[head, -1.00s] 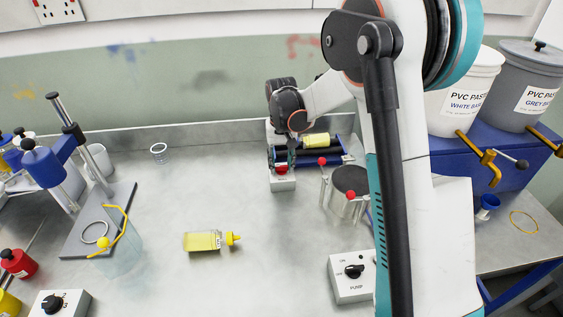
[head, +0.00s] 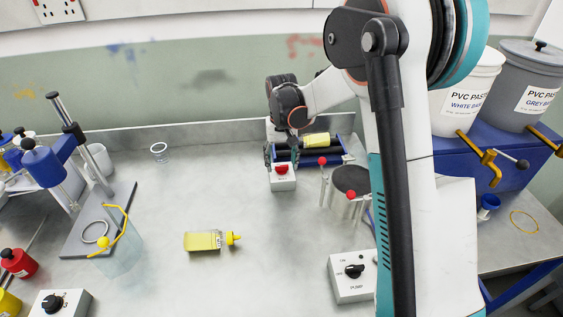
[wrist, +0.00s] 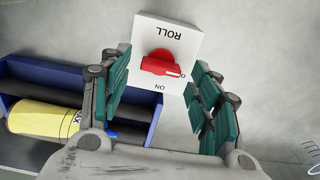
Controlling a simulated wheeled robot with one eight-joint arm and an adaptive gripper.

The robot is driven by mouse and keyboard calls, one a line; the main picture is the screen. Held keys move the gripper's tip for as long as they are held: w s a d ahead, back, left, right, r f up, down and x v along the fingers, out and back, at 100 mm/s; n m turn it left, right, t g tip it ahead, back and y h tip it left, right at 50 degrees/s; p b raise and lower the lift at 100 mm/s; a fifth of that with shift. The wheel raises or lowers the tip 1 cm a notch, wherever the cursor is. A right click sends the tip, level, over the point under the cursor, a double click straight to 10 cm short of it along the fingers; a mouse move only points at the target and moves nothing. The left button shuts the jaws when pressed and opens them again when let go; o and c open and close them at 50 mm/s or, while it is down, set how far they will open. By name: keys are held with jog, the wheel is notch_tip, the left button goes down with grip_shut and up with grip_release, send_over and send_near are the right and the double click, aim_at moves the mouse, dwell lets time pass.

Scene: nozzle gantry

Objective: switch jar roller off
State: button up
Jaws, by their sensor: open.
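The jar roller's white switch box (head: 283,184) stands at the front left of the blue-framed jar roller (head: 345,157). A pale mark on the knob's right end points toward a small O-like label. My gripper (head: 281,154) is open above the box. In the wrist view my gripper (wrist: 158,92) has its green-padded fingers on either side of the box, apart from the knob. A yellow-labelled jar (wrist: 42,117) lies on the rollers.
A metal pot (head: 350,190) with red-knobbed handles stands to the right, near a PUMP switch box (head: 352,277). A yellow bottle (head: 208,241) lies on the bench. The bench's middle is largely clear.

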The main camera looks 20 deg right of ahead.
notch_tip(320, 180, up, 11)
jog(key=shift+r, duration=0.15)
dwell(0.4)
jog(key=s+r+t, duration=0.2)
jog(key=s+r, duration=0.2)
jog(key=s, duration=0.3)
jog(key=s+r+t, duration=0.1)
jog(key=s+r, duration=0.3)
jog(key=s, duration=0.4)
jog(key=s+f+n+t, duration=0.1)
jog(key=s+f+t, duration=0.1)
jog(key=s, duration=0.5)
jog(key=s+f+t, duration=0.1)
jog(key=s+t, duration=0.1)
jog(key=s, duration=0.5)
jog(key=shift+s+a+f+n, duration=0.2)
jog(key=shift+s+f+n, duration=0.15)
jog(key=shift+s+n, duration=0.05)
